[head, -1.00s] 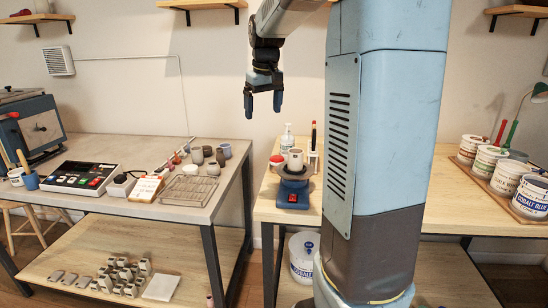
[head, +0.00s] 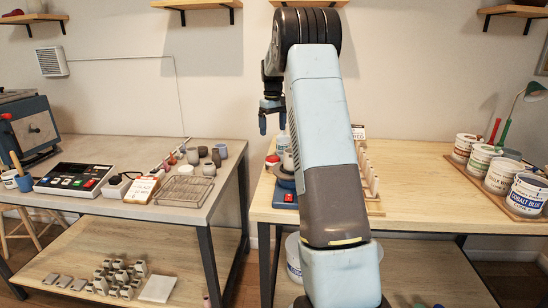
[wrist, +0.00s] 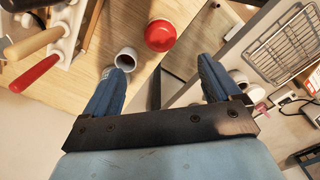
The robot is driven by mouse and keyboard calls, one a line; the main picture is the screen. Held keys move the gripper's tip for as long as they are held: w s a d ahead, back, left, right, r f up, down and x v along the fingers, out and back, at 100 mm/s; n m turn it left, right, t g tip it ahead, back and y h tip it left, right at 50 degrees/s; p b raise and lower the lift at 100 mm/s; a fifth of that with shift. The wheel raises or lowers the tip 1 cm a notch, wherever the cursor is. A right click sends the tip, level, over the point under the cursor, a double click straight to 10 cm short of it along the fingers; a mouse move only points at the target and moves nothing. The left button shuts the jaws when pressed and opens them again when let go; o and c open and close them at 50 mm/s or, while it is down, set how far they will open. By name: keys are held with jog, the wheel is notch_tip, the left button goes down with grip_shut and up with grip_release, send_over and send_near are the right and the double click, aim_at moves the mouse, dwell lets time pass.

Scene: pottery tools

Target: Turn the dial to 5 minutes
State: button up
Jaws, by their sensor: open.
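A round red knob-like thing with a pale ring (wrist: 160,35) sits on the wooden table near its edge in the wrist view. My gripper (head: 272,122) hangs fingers down above that table's left end. In the wrist view its two blue fingers (wrist: 160,66) are spread wide with nothing between them, and the red thing lies beyond the fingertips.
A white cup (wrist: 125,60) stands beside the red thing. A rack of handled tools (wrist: 65,30) is close on the left in the wrist view. A blue device (head: 286,198) is at the table's front. A wire rack (head: 184,189) lies on the grey table (head: 190,215), across a gap.

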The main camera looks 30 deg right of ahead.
aim_at(273, 157)
notch_tip(273, 157, down, 13)
dwell(0.5)
jog(key=shift+c, duration=0.3)
